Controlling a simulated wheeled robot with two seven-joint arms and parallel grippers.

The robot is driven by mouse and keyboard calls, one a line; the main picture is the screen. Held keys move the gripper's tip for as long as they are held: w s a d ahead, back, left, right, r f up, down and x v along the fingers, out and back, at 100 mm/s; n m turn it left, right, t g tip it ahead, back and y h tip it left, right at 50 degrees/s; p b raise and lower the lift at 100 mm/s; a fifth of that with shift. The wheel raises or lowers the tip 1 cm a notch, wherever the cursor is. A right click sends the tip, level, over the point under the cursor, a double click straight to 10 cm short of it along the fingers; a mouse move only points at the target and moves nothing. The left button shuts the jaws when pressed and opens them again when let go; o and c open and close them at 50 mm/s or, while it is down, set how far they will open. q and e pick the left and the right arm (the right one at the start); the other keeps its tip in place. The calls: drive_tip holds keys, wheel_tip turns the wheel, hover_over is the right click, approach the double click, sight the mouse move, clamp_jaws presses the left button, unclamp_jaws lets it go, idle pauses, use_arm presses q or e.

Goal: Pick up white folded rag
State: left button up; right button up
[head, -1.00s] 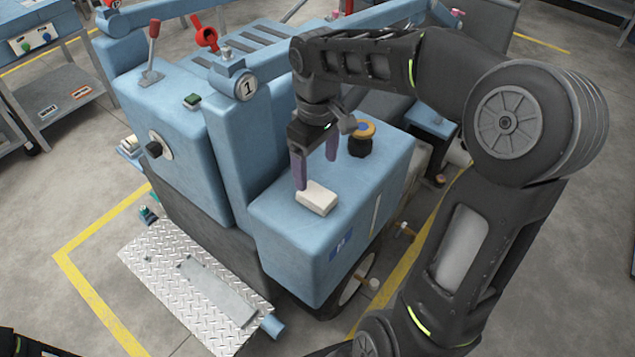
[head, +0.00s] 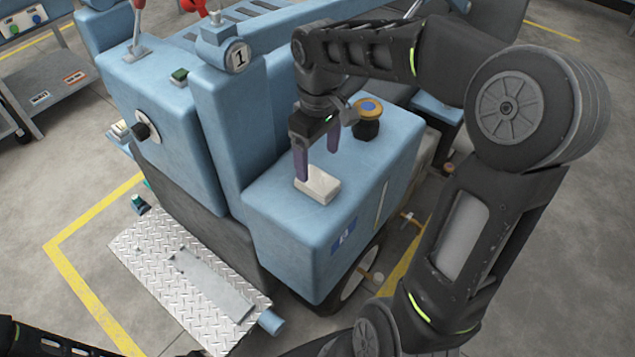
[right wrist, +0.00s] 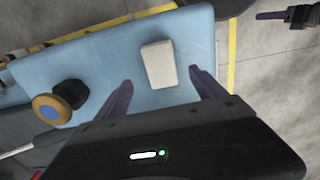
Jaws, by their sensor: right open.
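The white folded rag (head: 318,186) lies flat on the blue top of the machine's front block (head: 285,225). It also shows whole in the right wrist view (right wrist: 158,65). My right gripper (head: 318,165) is open and empty, pointing down just above and behind the rag. In the right wrist view its two purple fingers (right wrist: 160,76) are spread, with the rag ahead between their lines; contact cannot be told. At the top right of that view is a dark gripper with a purple finger, seemingly my left gripper (right wrist: 270,15), far from the rag; its opening is unclear.
A black knob with an orange and blue cap (head: 368,118) stands on the same block, behind and right of the rag. A blue post marked 1 (head: 238,56) rises at the left. A metal tread plate (head: 190,285) lies low in front.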

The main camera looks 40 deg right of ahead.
sight(318, 180)
drive_tip(key=shift+f, duration=1)
wheel_tip(318, 180, down, 5)
drive_tip(key=shift+a+f+p, duration=0.1)
drive_tip(key=shift+p, duration=0.2)
drive_tip(key=shift+c, duration=0.3)
drive_tip(key=c, duration=1.4)
